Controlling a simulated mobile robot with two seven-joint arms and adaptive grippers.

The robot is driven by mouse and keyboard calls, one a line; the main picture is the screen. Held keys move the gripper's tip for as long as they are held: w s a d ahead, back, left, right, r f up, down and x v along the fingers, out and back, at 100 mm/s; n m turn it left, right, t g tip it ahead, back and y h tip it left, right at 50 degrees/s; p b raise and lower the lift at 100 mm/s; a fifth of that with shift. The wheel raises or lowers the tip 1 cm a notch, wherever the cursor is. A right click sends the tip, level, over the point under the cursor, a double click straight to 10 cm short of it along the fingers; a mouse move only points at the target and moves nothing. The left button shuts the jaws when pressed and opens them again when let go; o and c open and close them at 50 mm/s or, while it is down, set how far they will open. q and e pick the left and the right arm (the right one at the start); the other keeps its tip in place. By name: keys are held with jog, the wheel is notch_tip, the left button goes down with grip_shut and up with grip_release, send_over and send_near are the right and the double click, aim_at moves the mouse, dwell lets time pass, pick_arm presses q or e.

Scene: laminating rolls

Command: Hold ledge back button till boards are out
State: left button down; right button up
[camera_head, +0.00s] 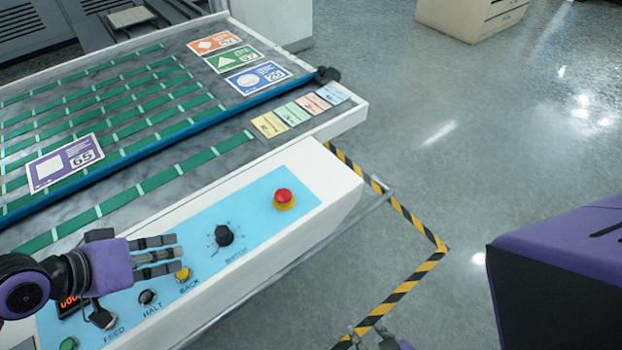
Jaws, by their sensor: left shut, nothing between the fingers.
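The yellow BACK button (183,273) is on the light blue control panel (255,228). My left gripper (172,254) is shut and empty, with its fingertips just beside and above the button in the picture; whether it touches the button I cannot tell. A purple board (65,163) lies on the green-striped belt bed at the left. An orange board (214,43), a green board (234,60) and a blue board (258,77) lie in a row at the far end. My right gripper (372,338) shows only in part at the bottom edge; its fingers are mostly cut off.
The panel also has a black HALT button (147,297), a black switch knob (223,235) and a red emergency button (284,198). A blue bar (180,130) crosses the bed. Black-yellow tape (405,285) marks the open floor. A purple-and-black body (560,270) stands at right.

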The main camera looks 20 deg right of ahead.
jog(key=shift+w+r, duration=0.1)
jog(key=shift+w, duration=0.05)
pick_arm(q)
notch_tip(320, 180, up, 5)
jog(key=p, duration=0.2)
jog(key=shift+p, duration=0.35)
pick_arm(e)
jog(key=w+r+t, duration=0.1)
jog(key=w+r, duration=0.3)
jog(key=shift+w+r, duration=0.15)
jog(key=shift+r, duration=0.25)
jog(key=shift+a, duration=0.1)
